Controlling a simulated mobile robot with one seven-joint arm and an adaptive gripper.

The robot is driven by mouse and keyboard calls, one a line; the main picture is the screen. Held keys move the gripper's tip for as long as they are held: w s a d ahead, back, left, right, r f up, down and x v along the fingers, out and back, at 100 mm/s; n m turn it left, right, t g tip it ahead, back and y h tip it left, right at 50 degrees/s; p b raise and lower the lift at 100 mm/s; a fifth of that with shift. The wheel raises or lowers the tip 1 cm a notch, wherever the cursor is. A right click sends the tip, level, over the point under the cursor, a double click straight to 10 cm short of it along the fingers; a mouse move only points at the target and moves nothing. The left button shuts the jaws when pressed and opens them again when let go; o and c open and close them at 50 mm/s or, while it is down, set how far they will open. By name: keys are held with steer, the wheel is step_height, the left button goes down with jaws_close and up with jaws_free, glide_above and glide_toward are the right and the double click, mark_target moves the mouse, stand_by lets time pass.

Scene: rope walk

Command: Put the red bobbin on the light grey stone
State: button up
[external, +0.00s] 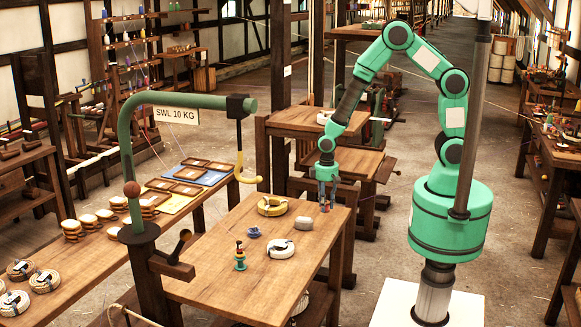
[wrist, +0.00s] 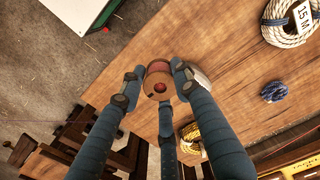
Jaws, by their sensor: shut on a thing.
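My gripper (wrist: 157,84) is shut on the red bobbin (wrist: 158,77), which sits between its blue fingers with its round end facing the wrist camera. In the external view my gripper (external: 326,200) points down over the far right part of the wooden table; the bobbin there is small and mostly hidden by the fingers. The light grey stone (external: 304,223) lies on the table, just left of and nearer the camera than my gripper. In the wrist view the stone (wrist: 204,76) shows right of the bobbin, partly behind a finger. I cannot tell the bobbin's exact height.
The table (external: 215,285) also holds a yellow rope coil (external: 272,206), a small blue coil (external: 254,232), a white coil (external: 282,248) and a coloured upright piece (external: 240,257). A green hooked crane arm (external: 185,101) stands left of it. The table's right edge is close to my gripper.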

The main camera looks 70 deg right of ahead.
steer(key=w, duration=0.3)
steer(key=w+a, duration=0.1)
steer(key=w, duration=0.5)
steer(key=shift+a+f+b, duration=0.35)
steer(key=shift+a+f, duration=0.05)
steer(key=shift+f+b, duration=0.3)
steer(key=shift+f, duration=1.5)
steer(key=o, duration=1)
steer(key=shift+f, duration=0.1)
step_height(320, 180, up, 12)
steer(key=p, duration=0.1)
steer(key=shift+p, duration=0.35)
